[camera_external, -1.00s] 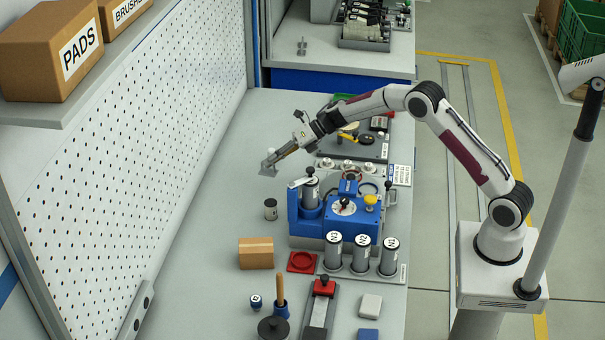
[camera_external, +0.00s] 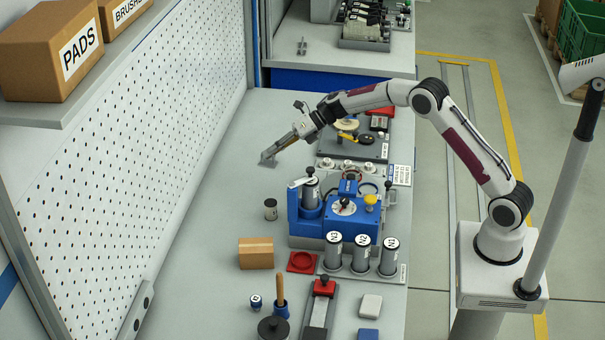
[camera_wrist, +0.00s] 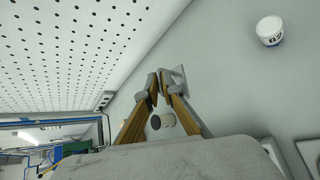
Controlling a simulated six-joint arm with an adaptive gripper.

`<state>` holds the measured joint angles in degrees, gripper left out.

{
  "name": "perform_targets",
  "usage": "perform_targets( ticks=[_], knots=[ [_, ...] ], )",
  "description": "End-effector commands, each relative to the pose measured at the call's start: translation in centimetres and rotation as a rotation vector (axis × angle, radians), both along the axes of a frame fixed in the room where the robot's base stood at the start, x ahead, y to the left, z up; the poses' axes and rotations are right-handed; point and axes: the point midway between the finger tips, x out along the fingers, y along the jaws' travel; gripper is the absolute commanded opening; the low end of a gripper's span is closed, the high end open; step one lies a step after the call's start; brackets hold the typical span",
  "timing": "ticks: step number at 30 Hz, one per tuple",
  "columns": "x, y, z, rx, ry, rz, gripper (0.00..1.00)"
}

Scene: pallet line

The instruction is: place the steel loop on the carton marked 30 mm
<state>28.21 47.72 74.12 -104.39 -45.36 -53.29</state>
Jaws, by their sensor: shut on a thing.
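My gripper (camera_external: 270,158) is at the left of the bench's middle, above the grey top; it also shows in the wrist view (camera_wrist: 164,86). Its fingers are shut on a small flat grey piece, the steel loop (camera_wrist: 180,78), which juts out at the right fingertip. In the external view the loop (camera_external: 268,161) is a small grey patch, and its opening cannot be made out. A brown carton (camera_external: 256,254) sits on the bench well in front of the gripper; no 30 mm marking is readable on it.
A dark cylinder (camera_external: 270,210) stands between gripper and carton. The blue fixture (camera_external: 345,220) and labelled cylinders (camera_external: 361,250) are to the right. A perforated panel (camera_external: 130,150) rises at left. A white tub (camera_wrist: 270,30) shows in the wrist view. Bench around the gripper looks clear.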

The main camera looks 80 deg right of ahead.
Motion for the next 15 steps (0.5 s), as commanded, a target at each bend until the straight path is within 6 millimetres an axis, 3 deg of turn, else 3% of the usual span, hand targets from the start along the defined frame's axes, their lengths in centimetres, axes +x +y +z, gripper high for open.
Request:
perform_targets(
  ticks=[8,15],
  knots=[
    [0.2,0.7,0.2,0.000,-0.001,0.010,0.00],
    [0.8,4.8,1.2,-0.001,-0.003,0.067,0.00]
  ],
)
